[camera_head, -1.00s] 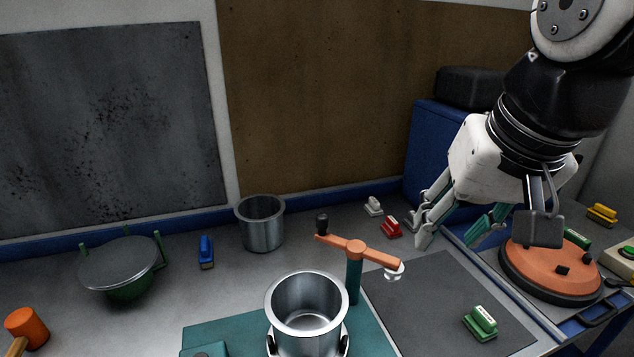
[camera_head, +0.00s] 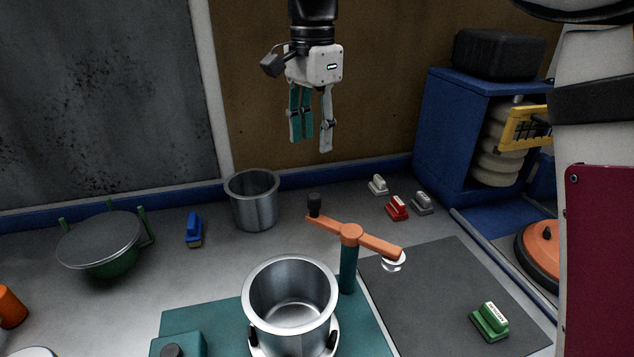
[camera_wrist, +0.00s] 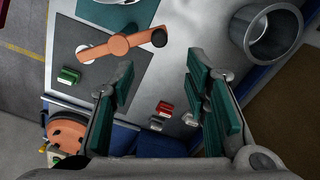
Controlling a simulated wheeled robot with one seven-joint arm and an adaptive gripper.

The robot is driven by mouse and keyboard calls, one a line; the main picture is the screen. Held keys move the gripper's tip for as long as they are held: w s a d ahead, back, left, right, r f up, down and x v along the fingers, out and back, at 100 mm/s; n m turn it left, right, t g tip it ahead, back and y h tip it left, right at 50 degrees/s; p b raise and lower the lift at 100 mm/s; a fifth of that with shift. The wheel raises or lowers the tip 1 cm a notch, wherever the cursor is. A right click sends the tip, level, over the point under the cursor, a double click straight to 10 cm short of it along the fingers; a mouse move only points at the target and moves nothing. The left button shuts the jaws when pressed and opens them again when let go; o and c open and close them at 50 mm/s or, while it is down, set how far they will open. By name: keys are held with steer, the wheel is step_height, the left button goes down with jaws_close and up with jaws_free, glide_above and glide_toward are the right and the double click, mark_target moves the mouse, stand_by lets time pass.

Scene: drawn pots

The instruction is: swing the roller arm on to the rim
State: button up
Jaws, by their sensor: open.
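The orange roller arm (camera_head: 351,235) sits on a teal post beside a metal pot (camera_head: 290,297) on a teal base plate (camera_head: 225,316). Its white roller (camera_head: 393,261) is at the right end, away from the pot; a black knob (camera_head: 314,204) is at the left end. The pot's rim is bare. My gripper (camera_head: 313,146) is open and empty, pointing down, high above the table behind the arm. In the wrist view the orange arm (camera_wrist: 119,44) shows beyond my fingers (camera_wrist: 158,80), with its black knob (camera_wrist: 159,38) toward the middle.
A second metal pot (camera_head: 253,203) stands at the back, also seen in the wrist view (camera_wrist: 268,30). A lidded green pot (camera_head: 103,245) and a blue brush (camera_head: 194,230) are left. Small red (camera_head: 397,208) and green (camera_head: 489,321) blocks lie right. A dark mat (camera_head: 440,300) is mostly clear.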

mark_target(314, 195)
step_height(314, 195, down, 14)
steer(key=shift+r+p, duration=0.25)
steer(key=shift+p, duration=0.65)
jaws_close()
